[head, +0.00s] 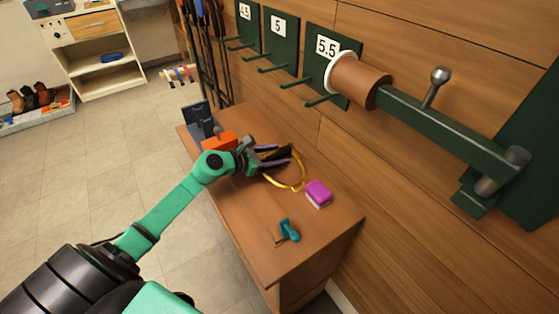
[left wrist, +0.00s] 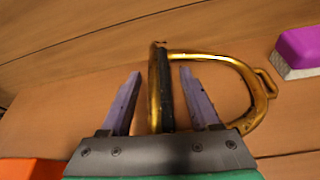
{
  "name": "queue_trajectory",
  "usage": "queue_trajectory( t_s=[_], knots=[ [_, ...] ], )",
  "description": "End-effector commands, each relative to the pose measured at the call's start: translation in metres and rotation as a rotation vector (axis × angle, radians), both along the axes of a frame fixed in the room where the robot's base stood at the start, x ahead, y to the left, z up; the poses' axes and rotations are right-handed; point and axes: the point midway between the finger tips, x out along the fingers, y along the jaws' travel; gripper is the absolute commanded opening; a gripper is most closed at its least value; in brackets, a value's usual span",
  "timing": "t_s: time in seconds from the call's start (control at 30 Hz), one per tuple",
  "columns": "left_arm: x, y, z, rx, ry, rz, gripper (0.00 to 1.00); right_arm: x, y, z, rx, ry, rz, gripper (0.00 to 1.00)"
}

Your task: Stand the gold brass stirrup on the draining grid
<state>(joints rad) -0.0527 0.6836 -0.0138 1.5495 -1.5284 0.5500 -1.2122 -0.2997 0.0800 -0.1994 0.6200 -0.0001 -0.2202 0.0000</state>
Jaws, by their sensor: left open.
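The gold brass stirrup (head: 301,180) is on the wooden bench top, beyond my left gripper. In the left wrist view the stirrup (left wrist: 225,60) shows a dark tread bar at left and its gold arch to the right. My left gripper (head: 277,157) is open. In the left wrist view its two purple-grey fingers (left wrist: 160,78) are on either side of the dark tread bar, with gaps showing on both sides. The lower part of the bar is hidden behind the gripper body. I cannot make out a draining grid for certain. My right gripper is out of view.
A purple brush (head: 318,193) with pale bristles lies right of the stirrup. A teal item (head: 288,230) lies on the front part of the bench (head: 325,240). An orange object (head: 219,142) is behind my left wrist. A saddle-rack arm (head: 450,130) projects from the wall.

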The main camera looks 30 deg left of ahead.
Motion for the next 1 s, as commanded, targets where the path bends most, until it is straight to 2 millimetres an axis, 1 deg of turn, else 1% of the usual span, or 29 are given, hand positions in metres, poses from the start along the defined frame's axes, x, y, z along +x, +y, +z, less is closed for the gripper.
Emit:
queue_trajectory(
  t_s=[0.07,0.1,0.17,0.2,0.23,0.27,1.0],
  knots=[
    [-0.0004,0.0003,-0.0002,0.0,0.0,0.0,0.62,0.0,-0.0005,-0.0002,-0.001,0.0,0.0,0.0],
    [-0.0004,0.0003,-0.0002,0.0,0.0,0.0,0.55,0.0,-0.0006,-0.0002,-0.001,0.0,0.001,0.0],
    [-0.0005,0.0005,-0.0001,0.0,0.0,0.0,0.32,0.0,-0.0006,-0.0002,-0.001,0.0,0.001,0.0],
    [-0.0005,0.0005,-0.0001,0.0,0.0,0.0,0.17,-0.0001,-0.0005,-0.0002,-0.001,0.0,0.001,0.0],
    [-0.0006,0.0005,0.0,0.0,0.0,0.0,0.05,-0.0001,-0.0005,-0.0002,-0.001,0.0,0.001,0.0],
    [-0.0006,0.0005,0.0,0.0,0.0,0.0,0.0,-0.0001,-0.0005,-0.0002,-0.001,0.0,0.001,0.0],
    [-0.0009,0.0006,-0.0004,0.001,0.001,0.0,0.0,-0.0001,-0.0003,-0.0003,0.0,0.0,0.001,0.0]
  ],
)
